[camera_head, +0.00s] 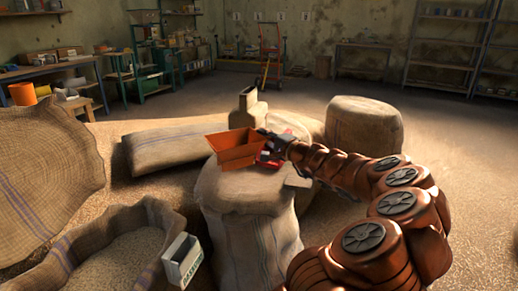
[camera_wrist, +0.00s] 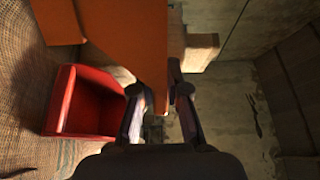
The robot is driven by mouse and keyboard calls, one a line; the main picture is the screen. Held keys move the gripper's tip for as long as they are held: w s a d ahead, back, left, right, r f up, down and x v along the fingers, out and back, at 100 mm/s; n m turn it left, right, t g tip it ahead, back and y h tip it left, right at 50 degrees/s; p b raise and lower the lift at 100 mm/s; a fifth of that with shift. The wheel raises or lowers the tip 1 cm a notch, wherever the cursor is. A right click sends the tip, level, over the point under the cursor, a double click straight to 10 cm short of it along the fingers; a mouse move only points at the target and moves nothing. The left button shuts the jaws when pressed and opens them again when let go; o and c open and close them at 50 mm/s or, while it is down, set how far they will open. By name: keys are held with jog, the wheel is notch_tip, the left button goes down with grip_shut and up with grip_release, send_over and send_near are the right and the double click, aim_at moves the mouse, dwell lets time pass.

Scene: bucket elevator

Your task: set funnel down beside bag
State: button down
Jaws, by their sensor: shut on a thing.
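An orange, open-topped funnel (camera_head: 232,150) is in the middle of the head view, over the top of an upright burlap bag (camera_head: 268,235). My gripper (camera_head: 268,141) is shut on the funnel's right side. In the wrist view, the funnel (camera_wrist: 125,40) runs up from between the fingers (camera_wrist: 160,92) of my gripper. The funnel's lower end is hidden behind its walls, and I cannot tell if it touches the bag. A red open box (camera_head: 268,160) sits on the bag top just right of the funnel; it also shows in the wrist view (camera_wrist: 62,108).
A closed sack (camera_head: 363,125) stands at right, and another lies (camera_head: 160,145) behind at left. An open grain sack (camera_head: 125,250) with a white carton (camera_head: 183,262) is at front left. A tan bucket-like piece (camera_head: 248,103) stands behind the funnel. Floor at right is clear.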

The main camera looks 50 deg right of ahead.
jog(key=shift+w+a+f, duration=0.1)
jog(key=shift+w+a, duration=0.15)
jog(key=shift+w, duration=0.5)
jog(key=shift+w+f+b, duration=0.1)
jog(key=shift+f+b, duration=0.55)
jog(key=shift+f, duration=1.3)
jog(key=c, duration=1.2)
grip_release()
jog(key=shift+r, duration=0.15)
jog(key=shift+r, duration=0.15)
jog(key=shift+s+a+p, duration=0.2)
jog(key=shift+s+a, duration=0.05)
jog(key=shift+s, duration=1.75)
jog(key=shift+s+a+p, duration=0.25)
jog(key=shift+s+a, duration=0.05)
jog(key=shift+s, duration=1.65)
jog(key=shift+s+a+p, duration=0.2)
jog(key=shift+s+a, duration=0.05)
jog(key=shift+s, duration=1.75)
